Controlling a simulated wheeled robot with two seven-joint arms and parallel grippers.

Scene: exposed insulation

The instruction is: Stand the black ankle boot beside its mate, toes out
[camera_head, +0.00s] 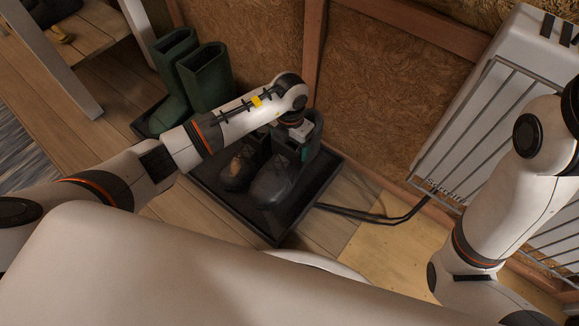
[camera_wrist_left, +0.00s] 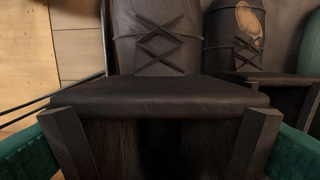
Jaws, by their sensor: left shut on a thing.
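The black ankle boot (camera_head: 275,183) is upright over the black tray (camera_head: 278,229), its toe pointing away from the wall. My left gripper (camera_head: 306,140) is shut on the boot's top. In the left wrist view the fingers (camera_wrist_left: 160,142) sit at either side of the boot's opening, with its crossed laces (camera_wrist_left: 155,42) ahead. Its mate (camera_head: 238,170), with a brown patch on the toe, stands close on the left, toe the same way; it also shows in the wrist view (camera_wrist_left: 235,30). I cannot tell whether the held boot's sole touches the tray. My right gripper is out of view.
Tall green boots (camera_head: 205,80) stand on another dark tray to the left. A wooden wall (camera_head: 365,90) rises behind. A bench stands upper left.

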